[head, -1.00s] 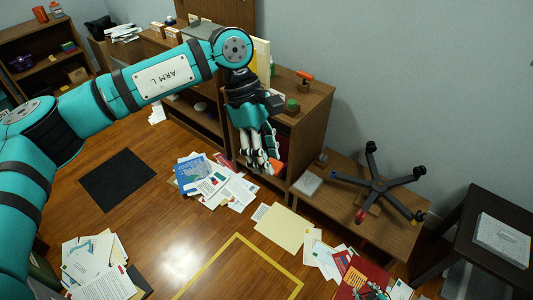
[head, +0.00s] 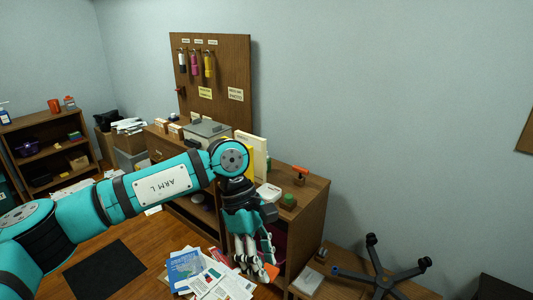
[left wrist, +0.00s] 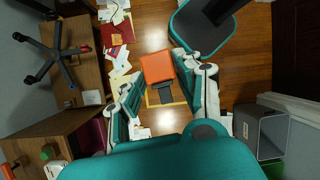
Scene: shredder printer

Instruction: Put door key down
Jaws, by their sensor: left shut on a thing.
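My left gripper (head: 255,262) hangs pointing down in front of the wooden cabinet's near end. It is shut on the door key, whose orange head (left wrist: 157,68) and dark grey part (left wrist: 165,93) show between the fingers in the left wrist view. In the head view only a bit of orange (head: 271,271) shows at the fingertips. The key is held in the air above the floor. A wooden key board (head: 222,75) stands against the wall behind the cabinet, with white-and-black, pink and yellow tagged keys (head: 195,64) hanging from it. My right gripper is not in view.
The cabinet top holds a grey box (head: 207,131), a green block (head: 288,200) and an orange-handled item (head: 300,170). Papers (head: 220,282) litter the floor. An upturned chair base (head: 380,278) lies at lower right. A grey bin (left wrist: 262,130) shows in the wrist view.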

